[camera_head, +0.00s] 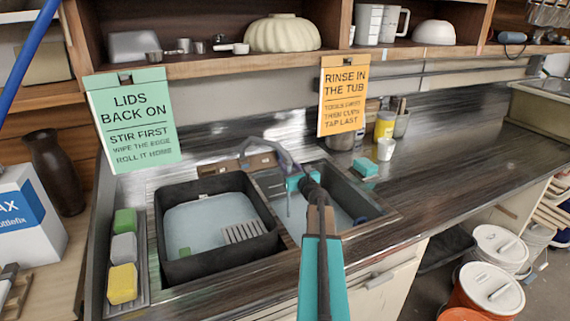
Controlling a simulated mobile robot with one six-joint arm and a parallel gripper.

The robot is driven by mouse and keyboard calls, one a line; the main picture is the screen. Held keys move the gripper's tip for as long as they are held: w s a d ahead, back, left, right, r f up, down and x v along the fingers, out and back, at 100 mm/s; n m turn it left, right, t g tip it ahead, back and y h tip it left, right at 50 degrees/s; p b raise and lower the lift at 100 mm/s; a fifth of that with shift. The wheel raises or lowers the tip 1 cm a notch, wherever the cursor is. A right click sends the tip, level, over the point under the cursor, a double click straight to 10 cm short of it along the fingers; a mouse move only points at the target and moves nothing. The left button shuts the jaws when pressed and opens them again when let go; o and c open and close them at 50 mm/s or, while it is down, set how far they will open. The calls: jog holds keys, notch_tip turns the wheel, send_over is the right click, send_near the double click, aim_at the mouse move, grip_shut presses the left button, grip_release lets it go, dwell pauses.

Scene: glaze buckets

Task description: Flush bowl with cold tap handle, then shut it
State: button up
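A grey curved tap (250,146) rises behind the sink. The right sink bowl (343,207) holds pale water or has a pale floor; my arm hides part of it. A thin grey-blue line drops below the spout into this bowl, but I cannot tell whether it is running water. My gripper (297,182), teal and dark, is at the tap, above the back left of the right bowl. Its fingers are too small and hidden to tell open from shut. The cold handle is not clearly visible, and contact with it cannot be told.
A black tub (165,242) with pale liquid fills the left sink bowl. A tray of sponges (122,284) lies left of it. Signs (132,120) (342,95) hang from the shelf. A white cup (386,149) stands right of the tap. The right counter is mostly clear.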

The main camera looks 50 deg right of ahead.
jog(key=b+v, duration=0.1)
jog(key=v, duration=0.7)
jog(key=shift+s+a+b, duration=0.15)
jog(key=shift+s+b, duration=0.15)
jog(key=shift+s, duration=0.05)
jog(key=shift+r, duration=0.1)
dwell(0.3)
